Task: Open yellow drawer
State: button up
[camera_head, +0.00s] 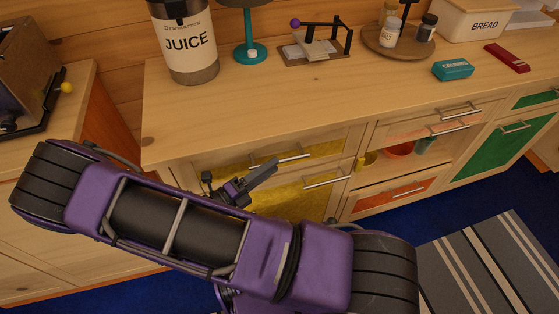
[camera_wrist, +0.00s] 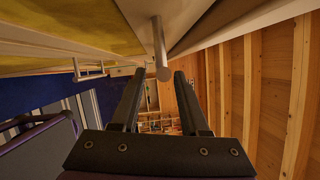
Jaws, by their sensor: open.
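The yellow drawer (camera_head: 325,150) is at the top left of the wooden cabinet's front and looks shut. Its silver bar handle (camera_head: 290,156) also shows end-on in the wrist view (camera_wrist: 161,50). My gripper (camera_head: 272,166) is in front of the drawer, with its fingertips close to the handle's left end. In the wrist view my gripper (camera_wrist: 157,74) has its two dark fingers apart with nothing between them. The handle's near end lies just above the gap between the fingertips; I cannot tell whether they touch. My arm hides part of the cabinet front.
Below the drawer is a yellow door (camera_head: 290,202) with its own handle (camera_head: 327,180). An orange drawer (camera_head: 395,196) and green fronts (camera_head: 495,150) lie to the right. A juice canister (camera_head: 185,45) and a teal lamp (camera_head: 250,45) stand on the countertop (camera_head: 270,100).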

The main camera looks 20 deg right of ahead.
jog(key=shift+x, duration=1.8)
grip_shut()
